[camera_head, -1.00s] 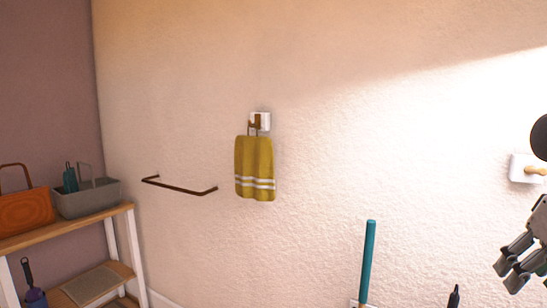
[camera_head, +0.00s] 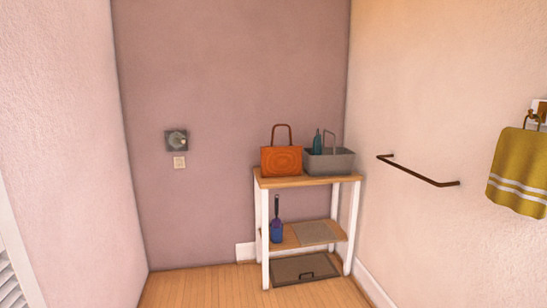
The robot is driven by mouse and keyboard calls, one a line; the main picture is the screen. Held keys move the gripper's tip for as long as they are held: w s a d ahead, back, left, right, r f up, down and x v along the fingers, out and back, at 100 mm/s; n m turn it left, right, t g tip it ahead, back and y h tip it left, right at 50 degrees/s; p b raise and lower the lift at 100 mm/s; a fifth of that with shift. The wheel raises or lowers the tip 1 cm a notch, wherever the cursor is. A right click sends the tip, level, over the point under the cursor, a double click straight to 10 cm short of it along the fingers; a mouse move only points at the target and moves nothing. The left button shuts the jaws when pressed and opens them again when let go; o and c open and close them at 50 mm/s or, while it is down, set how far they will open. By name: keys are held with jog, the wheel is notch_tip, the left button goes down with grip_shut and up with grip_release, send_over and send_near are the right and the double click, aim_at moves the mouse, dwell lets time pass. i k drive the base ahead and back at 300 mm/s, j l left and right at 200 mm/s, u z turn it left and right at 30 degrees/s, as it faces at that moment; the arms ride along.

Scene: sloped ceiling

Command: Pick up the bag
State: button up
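An orange bag (camera_head: 281,161) with a single upright brown loop handle stands on the wooden top of a shelf unit (camera_head: 305,181) in the corner. It is upright, close to the left side of a grey caddy (camera_head: 329,161). My gripper is not in the head view now, so its state and its distance from the bag do not show.
The grey caddy holds a teal bottle (camera_head: 317,142). Lower shelves carry a blue item (camera_head: 276,230) and flat mats. A towel rail (camera_head: 415,172) and a yellow towel (camera_head: 518,172) stick out from the right wall. Wooden floor (camera_head: 205,288) left of the unit is clear.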

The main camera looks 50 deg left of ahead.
aim_at(282, 160)
jog(key=u, duration=1.8)
jog(key=i+j, duration=0.3)
jog(key=i, duration=0.3)
jog(key=i+j+z, duration=0.1)
jog(key=i+j, duration=0.2)
jog(key=i, duration=0.3)
jog(key=i+j, duration=0.35)
jog(key=i, duration=0.25)
jog(key=i+j+z, duration=0.1)
jog(key=i+j, duration=0.3)
jog(key=i, duration=0.2)
jog(key=i+j+z, duration=0.15)
jog(key=i+j, duration=0.85)
jog(key=i, duration=0.3)
